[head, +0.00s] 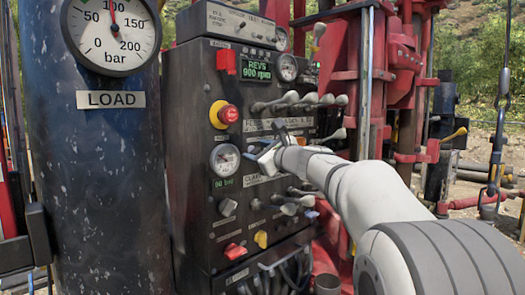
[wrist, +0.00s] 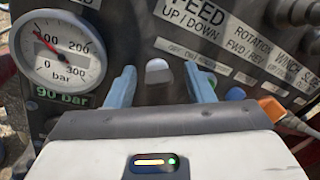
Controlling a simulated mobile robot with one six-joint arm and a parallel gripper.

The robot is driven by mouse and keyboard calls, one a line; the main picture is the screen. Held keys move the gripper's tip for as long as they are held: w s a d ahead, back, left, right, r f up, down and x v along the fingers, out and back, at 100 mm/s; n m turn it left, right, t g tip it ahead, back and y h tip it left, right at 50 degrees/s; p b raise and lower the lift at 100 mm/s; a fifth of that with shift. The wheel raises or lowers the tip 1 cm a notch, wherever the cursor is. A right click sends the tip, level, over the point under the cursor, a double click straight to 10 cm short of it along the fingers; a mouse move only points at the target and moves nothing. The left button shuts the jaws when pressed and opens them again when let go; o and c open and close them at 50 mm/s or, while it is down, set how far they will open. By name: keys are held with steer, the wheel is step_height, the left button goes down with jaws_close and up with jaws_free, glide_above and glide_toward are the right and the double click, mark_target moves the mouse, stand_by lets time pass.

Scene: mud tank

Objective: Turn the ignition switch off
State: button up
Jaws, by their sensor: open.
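The black control panel (head: 190,150) fills the middle of the head view. No ignition label is readable, so I cannot tell for sure which control is the ignition switch. A grey knob (head: 228,207) sits low on the panel, with a red knob (head: 235,250) and a yellow knob (head: 261,239) below it. My gripper (head: 262,155) is in front of the panel, right of the pressure gauge. In the wrist view my gripper (wrist: 160,88) is open, its blue fingers either side of a pale grey knob or lever end (wrist: 158,72). Contact cannot be told.
The pressure gauge (head: 225,159) also shows in the wrist view (wrist: 60,50), left of the fingers. A red emergency button (head: 228,115) on yellow is above it. Rows of levers (head: 300,101) stick out at the right. A dark column with a load gauge (head: 112,30) stands left.

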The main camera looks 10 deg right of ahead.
steer(key=shift+c, duration=0.2)
steer(key=c, duration=0.9)
steer(key=shift+d, duration=0.15)
steer(key=shift+c, duration=0.2)
steer(key=shift+n+b, duration=0.3)
steer(key=shift+b, duration=0.35)
steer(key=shift+a+f+n+y+b, duration=0.1)
steer(key=shift+n+y+b, duration=0.4)
steer(key=shift+n+b, duration=2.95)
steer(key=shift+a+f+n+y+b, duration=0.1)
steer(key=shift+n+y+b, duration=0.4)
steer(key=shift+n+b, duration=2.9)
steer(key=shift+r+m+b, duration=0.1)
steer(key=shift+m+b, duration=0.55)
steer(key=shift+b, duration=0.15)
